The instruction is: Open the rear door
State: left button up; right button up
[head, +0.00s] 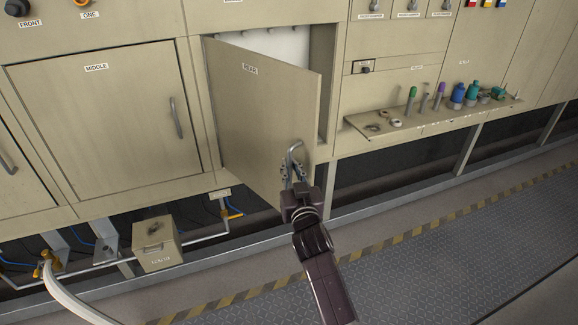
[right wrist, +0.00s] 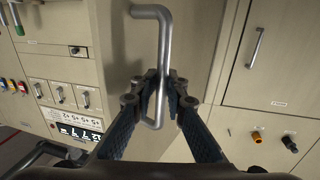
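The rear door (head: 255,110), a beige panel labelled REAR, stands partly open. It is hinged at its left, and its right edge is swung out toward me. A pale interior (head: 275,45) shows behind it. Its metal bar handle (head: 293,155) is near the free edge. My right gripper (head: 294,172) is at the handle. In the right wrist view the fingers (right wrist: 161,82) are closed around one end of the handle (right wrist: 162,35), one finger on each side. My left gripper is not in view.
The middle door (head: 105,120) at the left is shut. A shelf (head: 430,124) with coloured bottles and small parts juts out at the right. A small beige box (head: 157,245) and pipes sit low at the left. The floor walkway (head: 440,260) is clear.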

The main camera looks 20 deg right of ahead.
jog(key=o, duration=0.3)
jog(key=shift+s+d+r, duration=0.1)
jog(key=shift+s+r, duration=0.05)
jog(key=shift+s, duration=0.05)
jog(key=shift+s+a, duration=0.2)
jog(key=shift+s, duration=0.1)
jog(key=s, duration=0.6)
jog(key=shift+s+a, duration=0.4)
jog(key=shift+c, duration=0.6)
